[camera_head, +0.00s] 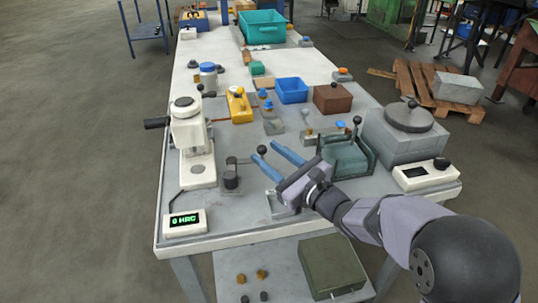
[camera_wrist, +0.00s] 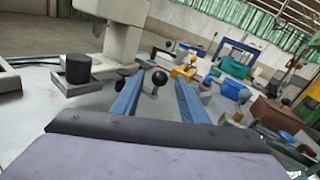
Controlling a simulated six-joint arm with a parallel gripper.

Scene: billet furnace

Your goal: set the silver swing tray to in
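The silver swing tray appears to be the small grey metal tray (camera_wrist: 102,84) beside the white tester, with a black cylinder (camera_wrist: 78,69) on it; the cylinder also shows in the head view (camera_head: 231,174). A black ball knob (camera_head: 262,150) stands to its right, and it shows in the wrist view (camera_wrist: 158,77) on a short metal stem. Whether the knob joins the tray is unclear. My gripper (camera_head: 265,151) is open, its two blue fingers apart and pointing at the knob. In the wrist view the knob lies between the fingertips; contact is not visible.
The white tester (camera_head: 192,140) stands left of the tray, with a "0 HRC" display (camera_head: 185,223) in front. A green fixture (camera_head: 346,156) and grey block (camera_head: 395,138) stand to the right. A blue bin (camera_head: 291,91) and yellow device (camera_head: 239,104) lie behind.

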